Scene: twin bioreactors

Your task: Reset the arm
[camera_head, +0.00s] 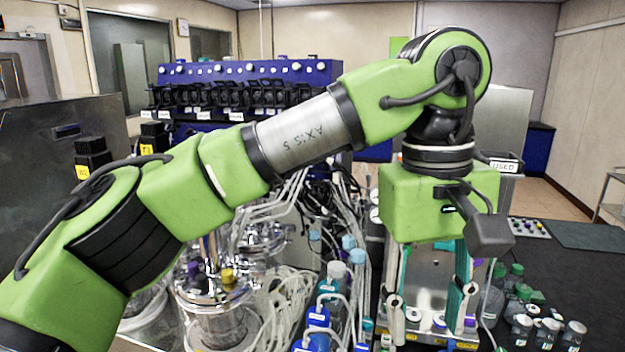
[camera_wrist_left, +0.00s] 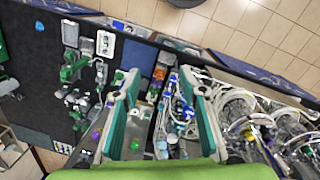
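My left arm (camera_head: 300,130) crosses the head view from the lower left, rises to an elbow at the upper right and bends down there. My left gripper (camera_head: 428,318) hangs below the green wrist block, fingers pointing down. In the left wrist view the two fingers of the gripper (camera_wrist_left: 160,85) stand well apart with nothing held between them. Beneath and beyond them are bottles and tubing on the bench. My right arm and gripper are not in view.
Steel bioreactor vessels (camera_head: 222,305) with tubing stand left of the gripper. A blue control unit (camera_head: 250,75) stands behind. Blue-capped bottles (camera_head: 318,318) are close on the left, small capped bottles (camera_head: 548,332) on the right. The dark bench top (camera_head: 570,275) is partly clear at right.

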